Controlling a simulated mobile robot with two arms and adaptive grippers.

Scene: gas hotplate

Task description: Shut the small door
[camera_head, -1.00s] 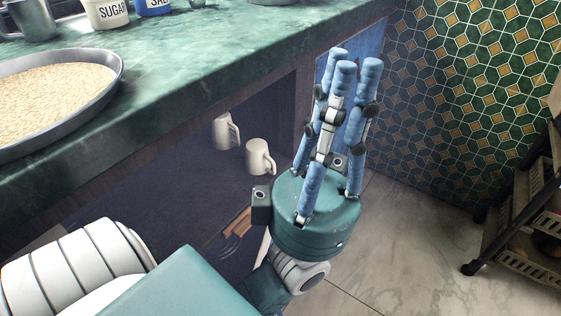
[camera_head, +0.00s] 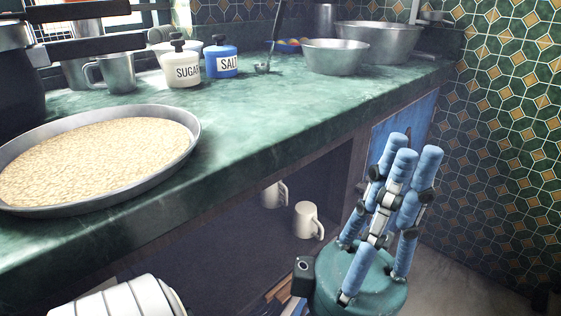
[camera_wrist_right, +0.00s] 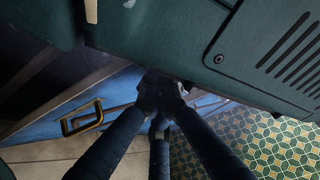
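The right wrist view shows a blue panel (camera_wrist_right: 120,92) with a brass-coloured handle (camera_wrist_right: 83,118). I cannot tell how far the door stands open.
A green marble counter (camera_head: 290,125) runs above the cabinet, carrying a round pan (camera_head: 196,125), sugar jar (camera_head: 181,74), salt jar (camera_head: 222,67) and metal bowls (camera_head: 335,60). Two mugs, one nearer (camera_head: 308,222), stand in the open shelf. A tiled wall (camera_head: 500,140) closes the right side.

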